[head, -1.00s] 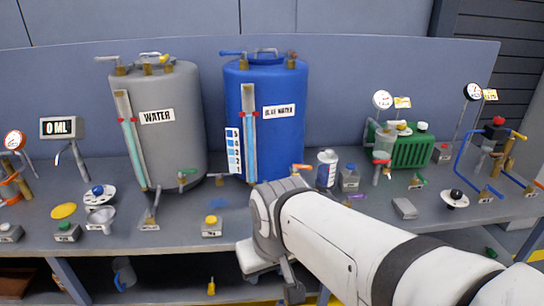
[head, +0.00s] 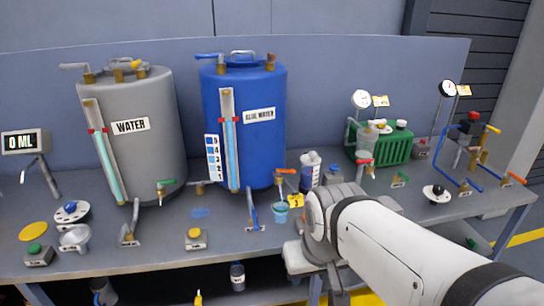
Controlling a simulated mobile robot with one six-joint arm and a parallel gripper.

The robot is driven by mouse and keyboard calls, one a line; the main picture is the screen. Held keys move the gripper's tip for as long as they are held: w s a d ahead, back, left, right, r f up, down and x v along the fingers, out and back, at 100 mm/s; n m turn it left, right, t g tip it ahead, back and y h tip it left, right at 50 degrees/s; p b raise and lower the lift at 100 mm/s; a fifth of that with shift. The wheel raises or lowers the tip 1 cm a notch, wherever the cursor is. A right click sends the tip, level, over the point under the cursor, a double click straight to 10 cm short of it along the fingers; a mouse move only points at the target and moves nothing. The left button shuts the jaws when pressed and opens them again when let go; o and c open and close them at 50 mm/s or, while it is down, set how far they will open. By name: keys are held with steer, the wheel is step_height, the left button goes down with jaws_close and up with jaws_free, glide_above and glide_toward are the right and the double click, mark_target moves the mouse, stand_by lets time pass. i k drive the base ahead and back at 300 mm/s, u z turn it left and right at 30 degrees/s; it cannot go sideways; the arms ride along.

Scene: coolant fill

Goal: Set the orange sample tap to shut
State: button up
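A tap with an orange handle (head: 287,171) sits low on the right side of the blue tank (head: 262,145) labelled as blue water. Its handle lies roughly level, pointing right. A small teal-tinted cup (head: 281,213) is below the tap, beside a small yellow tag (head: 296,201). My gripper (head: 305,262) is at the front edge of the bench, below and to the right of the tap and apart from it. My wrist partly hides it, and its fingertips cannot be made out.
A grey water tank (head: 150,160) with a green-handled tap (head: 166,182) stands to the left. Bottles (head: 311,168) stand close right of the orange tap. A green ribbed unit (head: 385,148) and a blue pipe loop (head: 448,160) are farther right. Another orange-handled valve (head: 514,178) is at the far right.

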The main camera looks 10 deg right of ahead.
mark_target(292, 171)
steer(key=u, duration=0.05)
steer(key=i, duration=1)
steer(key=z, duration=0.05)
